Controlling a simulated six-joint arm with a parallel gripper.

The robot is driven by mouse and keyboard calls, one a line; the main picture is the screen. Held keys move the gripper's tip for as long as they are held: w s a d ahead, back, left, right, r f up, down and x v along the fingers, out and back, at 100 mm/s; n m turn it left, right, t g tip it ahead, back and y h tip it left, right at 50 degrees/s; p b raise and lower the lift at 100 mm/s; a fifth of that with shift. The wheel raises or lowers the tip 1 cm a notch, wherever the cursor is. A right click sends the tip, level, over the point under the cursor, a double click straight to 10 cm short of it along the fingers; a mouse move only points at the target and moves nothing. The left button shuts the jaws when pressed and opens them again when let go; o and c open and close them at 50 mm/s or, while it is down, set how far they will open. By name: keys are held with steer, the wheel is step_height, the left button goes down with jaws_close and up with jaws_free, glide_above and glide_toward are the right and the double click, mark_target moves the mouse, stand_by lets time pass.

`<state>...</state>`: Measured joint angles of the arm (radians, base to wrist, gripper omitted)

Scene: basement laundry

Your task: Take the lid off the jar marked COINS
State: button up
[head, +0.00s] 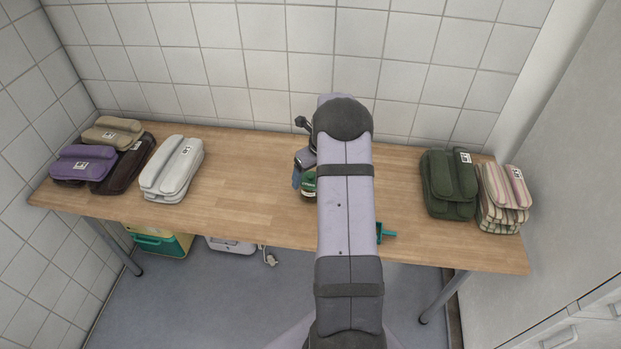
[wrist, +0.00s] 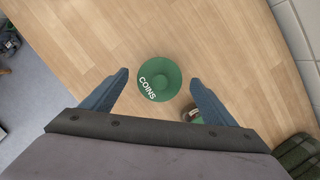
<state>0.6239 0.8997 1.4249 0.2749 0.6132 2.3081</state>
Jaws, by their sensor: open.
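A round green lid (wrist: 172,72) with a raised middle, marked COINS in white, shows from above in the wrist view. It hides the jar under it. In the head view a dark green jar (head: 309,185) stands mid-table, partly hidden by my arm; its marking is not readable there. My gripper (wrist: 159,76) is open, its two blue-grey fingers reaching toward either side of the lid, with nothing held. In the head view only part of my gripper (head: 297,178) shows, beside the green jar.
A small object (wrist: 190,113) stands beside my right finger, mostly hidden. A teal thing (head: 387,233) is at the table's front edge. Folded bags (head: 172,168) lie at the left; a green bag (head: 449,183) and a striped bag (head: 503,198) lie at the right. The table (head: 245,190) left of the jar is clear.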

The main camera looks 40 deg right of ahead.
steer(key=c, duration=1.1)
